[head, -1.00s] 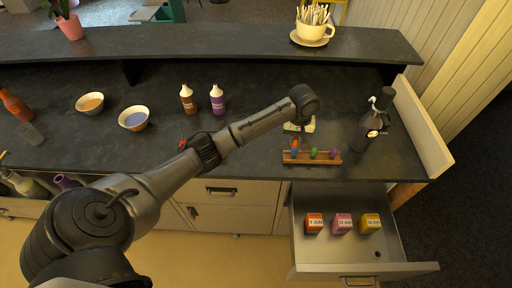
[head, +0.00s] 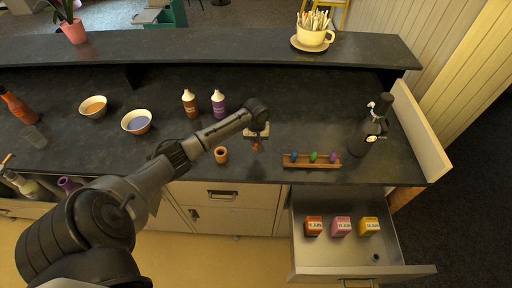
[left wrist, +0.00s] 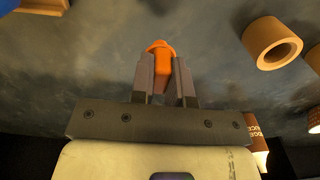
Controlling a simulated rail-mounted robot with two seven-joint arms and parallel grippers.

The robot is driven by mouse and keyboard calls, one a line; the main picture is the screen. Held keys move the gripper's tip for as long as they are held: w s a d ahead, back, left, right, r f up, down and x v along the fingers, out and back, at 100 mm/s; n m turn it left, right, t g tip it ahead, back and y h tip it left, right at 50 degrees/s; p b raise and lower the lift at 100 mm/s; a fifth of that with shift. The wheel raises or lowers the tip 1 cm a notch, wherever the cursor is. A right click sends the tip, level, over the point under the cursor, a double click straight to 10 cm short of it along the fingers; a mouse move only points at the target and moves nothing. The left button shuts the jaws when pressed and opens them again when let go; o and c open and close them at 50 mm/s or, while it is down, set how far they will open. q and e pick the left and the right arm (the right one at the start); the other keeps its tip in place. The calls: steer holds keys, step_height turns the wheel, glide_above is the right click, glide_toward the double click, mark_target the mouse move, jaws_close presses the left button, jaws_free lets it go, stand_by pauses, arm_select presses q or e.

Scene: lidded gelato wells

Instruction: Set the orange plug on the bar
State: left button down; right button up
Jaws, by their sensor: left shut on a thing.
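My left gripper (head: 256,134) is shut on the orange plug (head: 256,147), which hangs above the dark counter, left of the wooden rack. In the left wrist view the plug (left wrist: 161,60) sits between the two fingertips, its wider end outward. The wooden rack (head: 311,163) holds a blue plug (head: 293,156), a green plug (head: 313,157) and a purple plug (head: 333,158). My right gripper is not in view.
A hollow tan cylinder (head: 221,155) stands left of the plug. Brown and purple bottles (head: 190,103) stand behind my arm. A dark bottle (head: 372,128) stands right of the rack. An open drawer (head: 347,258) in front holds three labelled boxes.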

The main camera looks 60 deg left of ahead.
arm_select(q)
steer(key=shift+f, duration=2.05)
steer(key=shift+f, duration=0.1)
steer(key=c, duration=1.1)
jaws_free()
